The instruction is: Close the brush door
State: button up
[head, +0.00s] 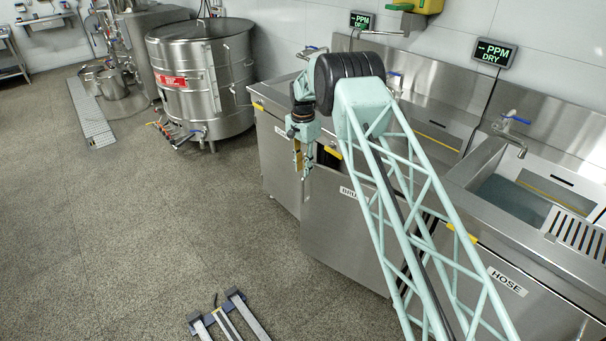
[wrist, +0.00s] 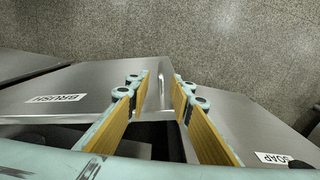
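The brush door (head: 340,235) is a steel panel, partly hidden behind my arm in the head view, with its label cut off to "BRU". It stands swung out from the counter front. In the wrist view the brush door (wrist: 95,82) lies at left with its label upside down, and a dark gap shows below it. My gripper (head: 304,163) hangs near the door's upper left corner. In the wrist view my gripper (wrist: 161,78) has its yellow-padded fingers apart. A slim upright handle (wrist: 162,92) shows between them near the door's right edge; contact cannot be told.
The soap panel (wrist: 235,115) lies right of the fingers. A steel counter with sinks (head: 540,180) and a hose door (head: 480,285) fills the right. A round steel tank (head: 200,80) stands behind. A small floor frame (head: 228,318) lies in front; the floor (head: 130,220) at left is clear.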

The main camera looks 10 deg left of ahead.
jog(key=shift+r, duration=0.3)
